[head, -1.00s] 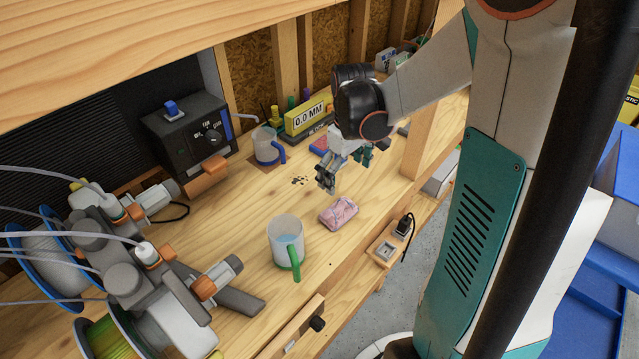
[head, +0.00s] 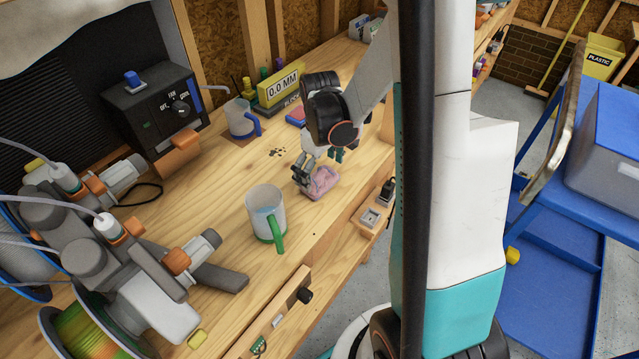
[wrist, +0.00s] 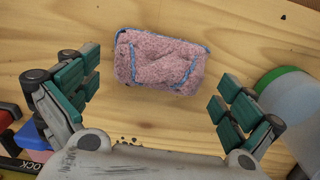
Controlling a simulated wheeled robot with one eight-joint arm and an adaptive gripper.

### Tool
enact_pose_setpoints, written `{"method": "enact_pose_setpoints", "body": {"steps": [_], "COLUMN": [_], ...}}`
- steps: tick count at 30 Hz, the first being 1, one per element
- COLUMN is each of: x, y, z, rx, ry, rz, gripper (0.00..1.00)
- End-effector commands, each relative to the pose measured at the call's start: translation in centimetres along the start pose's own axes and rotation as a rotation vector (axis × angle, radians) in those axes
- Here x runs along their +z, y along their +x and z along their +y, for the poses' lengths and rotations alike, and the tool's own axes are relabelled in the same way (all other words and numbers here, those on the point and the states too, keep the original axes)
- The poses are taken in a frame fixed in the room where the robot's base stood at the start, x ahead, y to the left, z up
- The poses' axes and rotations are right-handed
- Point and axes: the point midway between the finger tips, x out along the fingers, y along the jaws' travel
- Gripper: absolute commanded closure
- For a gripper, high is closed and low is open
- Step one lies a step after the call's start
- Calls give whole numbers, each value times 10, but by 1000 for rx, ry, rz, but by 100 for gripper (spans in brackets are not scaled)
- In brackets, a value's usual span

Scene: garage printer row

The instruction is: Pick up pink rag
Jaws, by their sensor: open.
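The pink rag (head: 322,183) lies folded on the wooden workbench, and my gripper (head: 318,176) is right beside it in the head view, partly over its left end. In the wrist view the rag (wrist: 160,62) is a fuzzy pink bundle with blue edging, lying flat. My gripper (wrist: 160,97) is open there, its teal-padded fingers spread wide to the left and right. The rag lies between and a little ahead of the fingers, with nothing held. The exact height of the fingertips above the bench is hard to tell.
A clear mug with a green handle (head: 264,213) stands close to the rag and shows at the wrist view's right edge. A blue-handled mug (head: 240,118), a yellow display (head: 282,87) and a black control box (head: 155,112) stand farther back. Dark specks (head: 277,152) lie on the bench.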

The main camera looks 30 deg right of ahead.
Motion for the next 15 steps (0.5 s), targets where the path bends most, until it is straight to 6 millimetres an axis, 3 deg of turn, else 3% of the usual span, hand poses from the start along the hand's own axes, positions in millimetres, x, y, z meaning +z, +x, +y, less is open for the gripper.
{"method": "enact_pose_setpoints", "body": {"steps": [1,4,11,12,15], "x": [-1,-1,-1,0,0], "y": [12,23,24,24,24], "z": [0,0,0,0,0], "rx": [0,0,0,0,0], "ry": [0,0,0,0,0], "rz": [0,0,0,0,0], "gripper": [0,0,0,2,25]}}
